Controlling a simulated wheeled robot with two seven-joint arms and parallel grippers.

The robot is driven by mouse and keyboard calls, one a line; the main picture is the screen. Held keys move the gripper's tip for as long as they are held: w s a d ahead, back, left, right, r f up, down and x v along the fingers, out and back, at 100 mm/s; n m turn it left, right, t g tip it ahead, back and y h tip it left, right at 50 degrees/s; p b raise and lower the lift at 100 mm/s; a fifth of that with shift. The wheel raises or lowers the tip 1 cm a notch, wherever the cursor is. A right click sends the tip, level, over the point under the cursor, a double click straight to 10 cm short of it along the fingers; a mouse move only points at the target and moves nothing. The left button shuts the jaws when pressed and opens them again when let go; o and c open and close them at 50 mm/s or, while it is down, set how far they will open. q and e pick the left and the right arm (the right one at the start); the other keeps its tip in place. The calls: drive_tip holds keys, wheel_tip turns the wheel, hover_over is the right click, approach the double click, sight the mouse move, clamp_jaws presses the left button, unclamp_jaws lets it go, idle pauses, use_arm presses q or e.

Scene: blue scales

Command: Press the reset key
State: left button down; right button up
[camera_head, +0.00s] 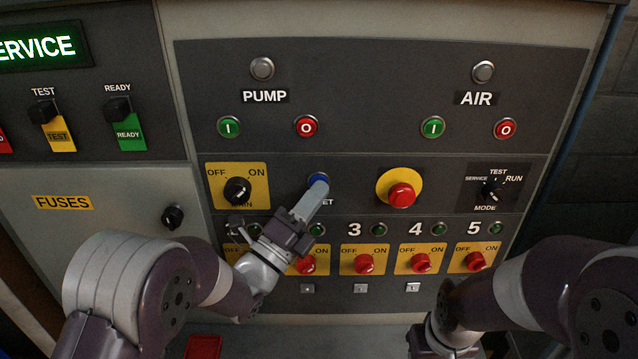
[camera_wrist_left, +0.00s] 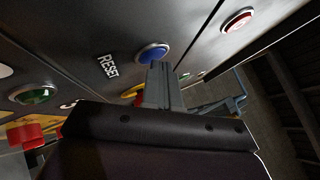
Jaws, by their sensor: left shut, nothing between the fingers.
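The reset key is a round blue button (camera_head: 317,178) in a metal ring on the dark panel, right of the yellow main switch plate. Its label below is partly hidden by my left gripper (camera_head: 319,187). That gripper is shut and empty, its fingertips over the lower edge of the button. In the left wrist view the blue button (camera_wrist_left: 153,52) shows beside the word RESET, with the shut fingers (camera_wrist_left: 158,70) right at its edge. I cannot tell whether they touch it or whether it is pressed in. My right arm is at the lower right; its fingers are out of view.
A red emergency button (camera_head: 401,195) on a yellow disc sits to the right of the blue one. The black main switch (camera_head: 237,191) is to the left. Several red knobs on yellow plates (camera_head: 364,263) line the row below, near my left wrist. Green and red pump buttons (camera_head: 306,127) are above.

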use_arm(q)
drive_tip(key=shift+s+b, duration=0.4)
drive_tip(key=shift+s, duration=0.4)
drive_tip(key=shift+s+b, duration=0.45)
drive_tip(key=shift+s, duration=2)
